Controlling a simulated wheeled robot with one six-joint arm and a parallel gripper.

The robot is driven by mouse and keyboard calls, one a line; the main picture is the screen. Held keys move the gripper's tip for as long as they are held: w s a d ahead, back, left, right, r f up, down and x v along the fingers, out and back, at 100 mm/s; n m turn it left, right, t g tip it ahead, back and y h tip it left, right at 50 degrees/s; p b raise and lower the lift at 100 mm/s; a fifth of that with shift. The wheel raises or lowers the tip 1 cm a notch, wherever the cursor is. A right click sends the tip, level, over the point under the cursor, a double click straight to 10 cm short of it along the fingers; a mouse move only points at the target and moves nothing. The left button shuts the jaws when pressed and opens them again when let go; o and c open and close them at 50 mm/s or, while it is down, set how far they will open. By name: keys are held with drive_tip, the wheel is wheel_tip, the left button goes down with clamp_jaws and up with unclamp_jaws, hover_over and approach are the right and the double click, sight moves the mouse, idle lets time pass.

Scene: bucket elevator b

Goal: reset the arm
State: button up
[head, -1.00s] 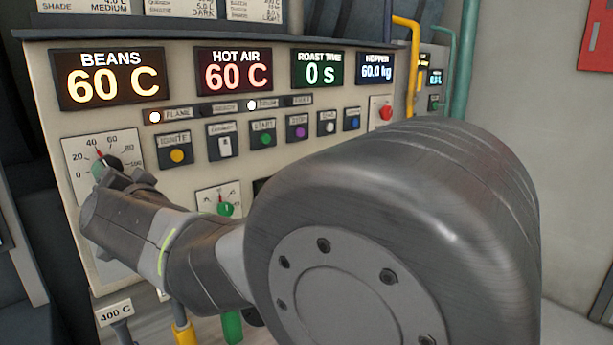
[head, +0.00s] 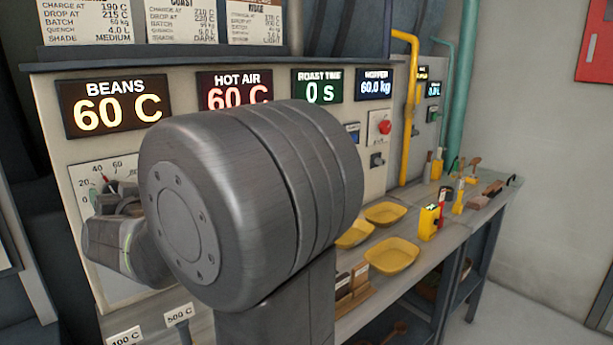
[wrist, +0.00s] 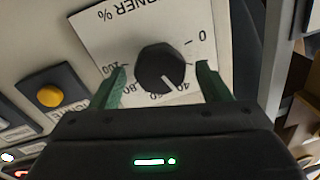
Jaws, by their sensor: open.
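My gripper (wrist: 160,88) is open in the wrist view, its two green fingers on either side of a black dial knob (wrist: 157,68) and apart from it. The knob sits on a white plate with a printed scale, which appears upside down there. In the head view my gripper (head: 118,203) is at the left, in front of the same white dial plate (head: 92,175). My arm's large grey joint covers the middle of the control panel (head: 215,65). Whether the fingertips touch the plate cannot be told.
Displays read BEANS 60 C (head: 115,105) and ROAST TIME 0 s (head: 318,87). A red button (head: 385,127) is at the panel's right. A bench (head: 425,262) holds yellow trays (head: 392,255) and tools. A yellow pipe (head: 409,110) stands behind it. An orange button (wrist: 49,96) is beside the dial.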

drive_tip(key=shift+r+n+p, duration=0.25)
drive_tip(key=shift+n+p, duration=0.65)
drive_tip(key=shift+p, duration=0.35)
drive_tip(key=b+v, duration=0.1)
drive_tip(key=v, duration=0.6)
drive_tip(key=shift+s+d+f, duration=0.2)
drive_tip(key=shift+s+d, duration=0.05)
